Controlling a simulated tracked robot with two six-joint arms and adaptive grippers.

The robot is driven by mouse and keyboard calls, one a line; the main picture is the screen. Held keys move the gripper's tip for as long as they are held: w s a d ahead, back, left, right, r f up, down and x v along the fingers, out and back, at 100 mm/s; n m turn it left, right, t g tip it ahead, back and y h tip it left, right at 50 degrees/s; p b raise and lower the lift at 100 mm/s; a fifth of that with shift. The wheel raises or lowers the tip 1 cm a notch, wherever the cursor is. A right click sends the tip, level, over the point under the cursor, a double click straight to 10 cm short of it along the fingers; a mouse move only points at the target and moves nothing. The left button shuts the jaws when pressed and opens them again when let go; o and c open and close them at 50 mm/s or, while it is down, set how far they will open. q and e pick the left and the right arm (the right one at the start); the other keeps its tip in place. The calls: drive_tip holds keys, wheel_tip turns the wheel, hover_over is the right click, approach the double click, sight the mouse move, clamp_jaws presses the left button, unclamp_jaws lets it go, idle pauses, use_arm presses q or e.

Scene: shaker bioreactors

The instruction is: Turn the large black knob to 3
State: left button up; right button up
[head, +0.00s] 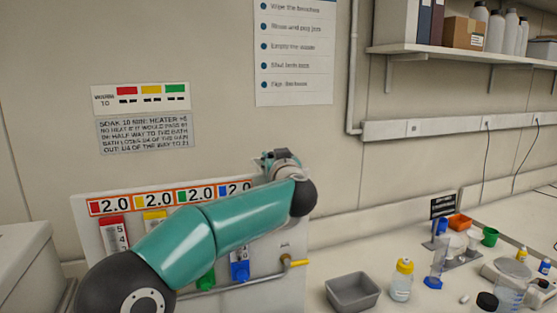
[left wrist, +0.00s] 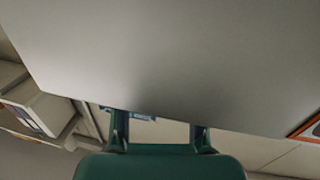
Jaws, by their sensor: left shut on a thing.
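The large black knob is not visible in either view; my left arm covers much of the control panel (head: 301,232). My left gripper (head: 281,158) is at the panel's upper right, mostly behind my own wrist. In the left wrist view, a plain grey surface (left wrist: 170,60) fills most of the picture and hides the fingertips of my left gripper (left wrist: 160,125). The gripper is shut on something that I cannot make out. The panel has an orange strip of 2.0 readings (head: 195,195) and coloured sliders below it. My right gripper is not in view.
A grey tray (head: 353,293), a yellow-capped bottle (head: 401,282) and several small lab items stand on the bench to the right. A brass-ended pipe (head: 294,262) sticks out of the panel's lower right. A shelf (head: 470,49) is at the upper right.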

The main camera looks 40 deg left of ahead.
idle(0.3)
use_arm(q)
drive_tip(key=o, duration=1.1)
drive_tip(key=shift+s, duration=0.1)
drive_tip(key=shift+o, duration=0.2)
drive_tip(key=v, duration=1.2)
drive_tip(key=shift+s+a, duration=0.1)
